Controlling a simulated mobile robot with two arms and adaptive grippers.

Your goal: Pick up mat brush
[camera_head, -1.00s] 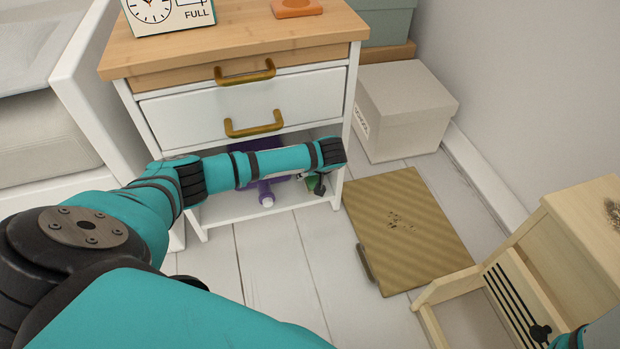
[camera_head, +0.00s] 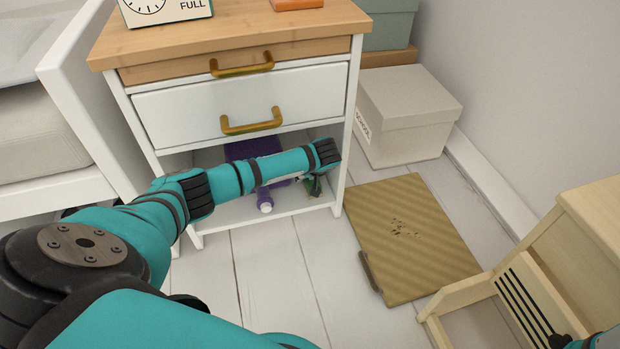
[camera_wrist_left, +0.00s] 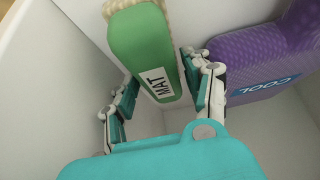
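The mat brush (camera_wrist_left: 150,50) is green with pale bristles and a MAT label. In the left wrist view it stands between the two fingers of my left gripper (camera_wrist_left: 162,88). The fingers are apart, with the brush's labelled end between them; I cannot tell whether either touches it. In the head view my left gripper (camera_head: 316,186) is inside the open lower shelf of the cabinet (camera_head: 240,108), near its right side, and mostly hides the brush. Only a small part of my right gripper (camera_head: 558,341) shows at the bottom right edge.
A purple item marked COOL (camera_wrist_left: 265,55) lies close to the right finger, beside the brush. The shelf walls are near. A tan mat (camera_head: 400,245) with dark crumbs lies on the floor. A lidded box (camera_head: 405,115) and a wooden frame (camera_head: 540,265) stand to the right.

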